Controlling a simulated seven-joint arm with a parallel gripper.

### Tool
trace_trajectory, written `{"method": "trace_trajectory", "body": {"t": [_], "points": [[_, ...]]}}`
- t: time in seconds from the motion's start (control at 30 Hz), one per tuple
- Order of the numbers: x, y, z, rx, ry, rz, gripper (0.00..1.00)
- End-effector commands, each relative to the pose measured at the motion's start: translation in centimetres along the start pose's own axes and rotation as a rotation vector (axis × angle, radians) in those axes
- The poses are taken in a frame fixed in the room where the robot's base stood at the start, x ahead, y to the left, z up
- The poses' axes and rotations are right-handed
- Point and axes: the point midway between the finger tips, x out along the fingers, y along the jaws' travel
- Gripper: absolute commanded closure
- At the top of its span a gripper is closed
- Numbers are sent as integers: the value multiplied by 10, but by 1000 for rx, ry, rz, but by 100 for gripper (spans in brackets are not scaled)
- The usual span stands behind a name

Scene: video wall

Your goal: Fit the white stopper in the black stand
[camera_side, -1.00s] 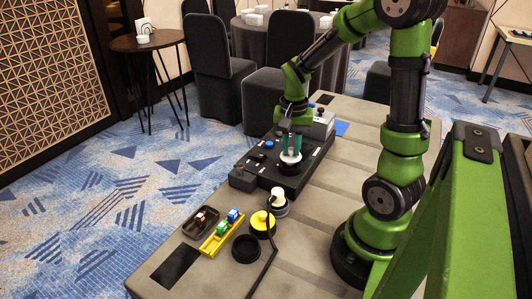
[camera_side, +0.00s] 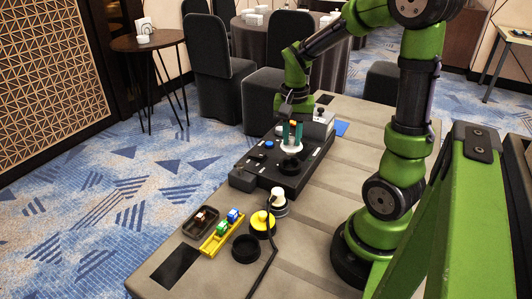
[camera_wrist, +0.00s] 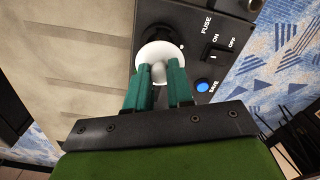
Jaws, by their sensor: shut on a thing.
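My gripper (camera_side: 291,136) has teal fingers shut on the knob of the white stopper (camera_side: 291,151). The stopper is a white disc with a rounded grip, and it also shows between the fingertips in the wrist view (camera_wrist: 158,52). The round black stand (camera_side: 290,167) is on top of the black control box, just below the stopper in the side view. The stopper looks raised a little above the stand. In the wrist view the stopper partly hides the black stand (camera_wrist: 155,33).
The black box (camera_side: 262,178) has a blue button (camera_wrist: 203,87) and a switch. In front are a white-topped knob (camera_side: 278,196), a yellow round piece (camera_side: 260,222), a black ring (camera_side: 245,249), a yellow tray (camera_side: 212,244) with toy cars and a cable.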

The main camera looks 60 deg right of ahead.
Motion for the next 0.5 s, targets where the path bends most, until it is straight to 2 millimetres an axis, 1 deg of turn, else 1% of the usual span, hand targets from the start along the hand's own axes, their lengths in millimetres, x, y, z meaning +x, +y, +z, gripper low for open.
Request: {"method": "trace_trajectory", "body": {"t": [0.07,0.17,0.27,0.37,0.4,0.47,0.5], "points": [[0,-2,2,-8,0,0,95],[-1,-13,11,-56,2,-3,95],[-2,-34,35,-161,3,-6,95],[-2,-58,73,-315,1,-8,95],[-1,-66,90,-386,1,-8,95],[-1,-77,117,-492,1,-9,95],[-1,-82,135,-562,1,-10,95]]}}
